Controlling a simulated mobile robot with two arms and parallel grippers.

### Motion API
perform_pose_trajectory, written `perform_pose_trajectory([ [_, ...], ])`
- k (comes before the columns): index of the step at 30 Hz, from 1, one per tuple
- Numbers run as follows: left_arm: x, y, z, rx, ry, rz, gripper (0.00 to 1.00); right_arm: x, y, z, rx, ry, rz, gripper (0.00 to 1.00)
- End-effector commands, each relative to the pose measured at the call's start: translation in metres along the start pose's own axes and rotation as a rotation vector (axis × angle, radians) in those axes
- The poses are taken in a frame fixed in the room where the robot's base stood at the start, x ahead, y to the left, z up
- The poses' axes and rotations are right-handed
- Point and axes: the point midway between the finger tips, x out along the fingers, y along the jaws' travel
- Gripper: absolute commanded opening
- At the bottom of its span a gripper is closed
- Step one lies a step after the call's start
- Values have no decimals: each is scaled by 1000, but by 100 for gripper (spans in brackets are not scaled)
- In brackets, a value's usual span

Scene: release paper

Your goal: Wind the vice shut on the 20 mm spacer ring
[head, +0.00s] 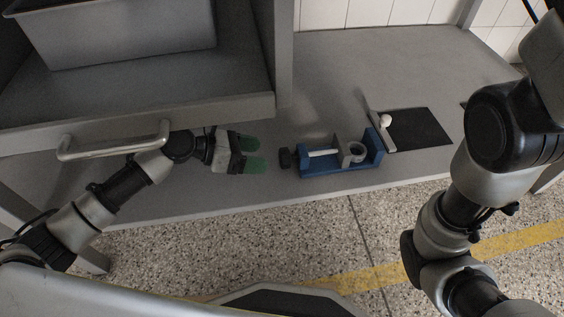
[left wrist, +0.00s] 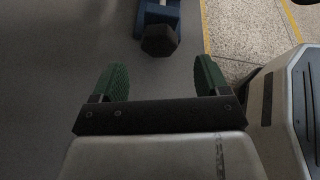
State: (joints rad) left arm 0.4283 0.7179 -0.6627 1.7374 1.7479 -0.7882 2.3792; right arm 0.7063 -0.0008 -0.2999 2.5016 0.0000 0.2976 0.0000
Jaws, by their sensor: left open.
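The blue vice (head: 333,165) sits on the grey workbench, with a black knob (head: 286,158) on the left end of its screw. A grey spacer ring (head: 355,151) lies in the vice beside the grey moving jaw (head: 341,148); whether both jaws touch it cannot be told. My left gripper (head: 255,152) is open and empty, just left of the knob and apart from it. In the left wrist view the knob (left wrist: 160,40) shows ahead, between and beyond the green fingertips (left wrist: 162,78). My right gripper is out of view; only its arm shows at the right.
A black mat (head: 420,128) and a grey bar with a white ball knob (head: 385,121) lie right of the vice. A shelf with a handle (head: 115,140) and a grey bin (head: 120,35) overhang the left side. The bench's front edge runs close below the vice.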

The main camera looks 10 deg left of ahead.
Motion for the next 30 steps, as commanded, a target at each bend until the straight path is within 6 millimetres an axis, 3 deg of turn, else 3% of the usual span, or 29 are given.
perform_pose_trajectory([
  [1,14,2,-5,4,-3,-2,75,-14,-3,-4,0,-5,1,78],
  [9,57,2,-4,4,-2,0,75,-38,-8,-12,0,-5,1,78],
  [15,69,1,-1,2,-1,2,75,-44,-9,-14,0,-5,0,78],
  [23,70,1,0,2,0,2,75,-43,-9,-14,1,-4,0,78],
  [30,70,1,0,2,0,2,40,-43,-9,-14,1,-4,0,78],
])
